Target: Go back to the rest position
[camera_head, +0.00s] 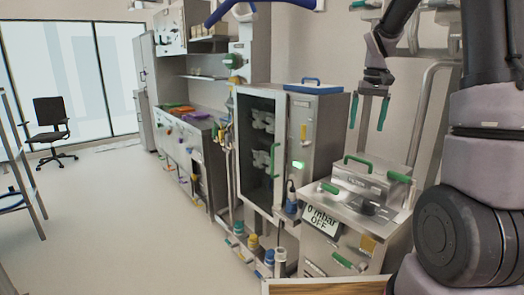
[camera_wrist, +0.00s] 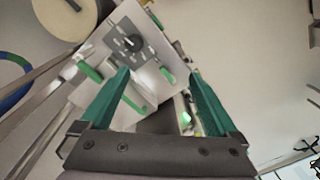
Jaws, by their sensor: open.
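My gripper (camera_head: 369,112) hangs in the air at the upper right of the head view, its two green fingers apart and pointing down. Nothing is between the fingers. In the wrist view my gripper (camera_wrist: 160,85) also shows its green fingers spread and empty. In the head view it is above and behind a steel machine (camera_head: 335,205) with green handles and a "0 mbar OFF" display. I cannot tell the exact gap between gripper and machine.
A tall steel cabinet (camera_head: 290,150) with a dark glass door stands left of the machine. A counter (camera_head: 190,125) with coloured items runs farther back. A black office chair (camera_head: 50,128) stands far left by the windows. The floor (camera_head: 120,220) at left is clear. A wooden edge (camera_head: 325,287) shows at the bottom.

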